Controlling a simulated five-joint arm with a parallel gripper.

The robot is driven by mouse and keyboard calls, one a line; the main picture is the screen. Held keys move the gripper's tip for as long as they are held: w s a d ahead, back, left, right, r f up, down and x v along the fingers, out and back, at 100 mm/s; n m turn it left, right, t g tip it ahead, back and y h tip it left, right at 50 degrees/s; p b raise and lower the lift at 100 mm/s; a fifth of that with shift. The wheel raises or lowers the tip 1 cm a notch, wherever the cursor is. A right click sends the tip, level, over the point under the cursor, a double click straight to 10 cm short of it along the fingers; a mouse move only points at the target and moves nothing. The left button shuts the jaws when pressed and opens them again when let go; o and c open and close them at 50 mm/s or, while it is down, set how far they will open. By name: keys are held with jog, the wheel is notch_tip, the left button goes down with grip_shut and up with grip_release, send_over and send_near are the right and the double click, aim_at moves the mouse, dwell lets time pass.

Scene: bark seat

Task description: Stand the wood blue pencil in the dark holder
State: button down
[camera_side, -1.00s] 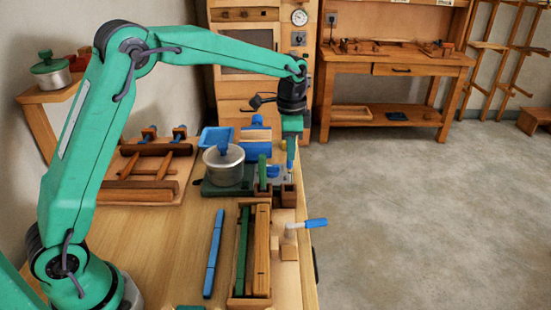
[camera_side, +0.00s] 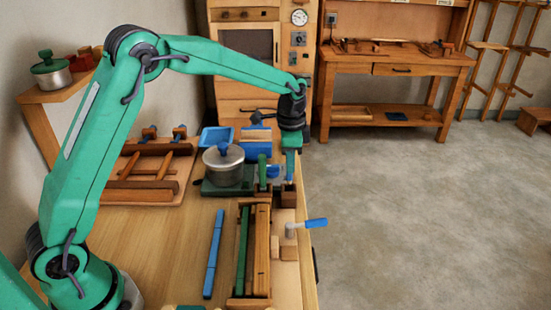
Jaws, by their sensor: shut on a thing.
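My gripper (camera_side: 291,151) is at the right end of the bench, pointing down and shut on a slim blue pencil (camera_side: 290,168). The pencil hangs upright below the jaws. Its lower end is at the mouth of a small dark brown holder (camera_side: 288,198); I cannot tell whether it is inside or just above or behind it. Another small brown holder (camera_side: 262,198) stands to the left, with a green stick (camera_side: 262,172) upright at it. A long blue stick (camera_side: 213,255) lies on the bench at the front.
A silver pot (camera_side: 223,166) with a blue knob stands left of the holders. In front, a wooden tray (camera_side: 236,285) holds long green and brown sticks. A blue-handled crank (camera_side: 315,223) juts over the bench's right edge. The bench front left is mostly clear.

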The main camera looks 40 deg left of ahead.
aim_at(290, 179)
jog(key=shift+f, duration=2.6)
jog(key=shift+f, duration=0.45)
jog(key=c, duration=1)
grip_release()
jog(key=shift+d, duration=0.1)
jog(key=shift+r, duration=3.5)
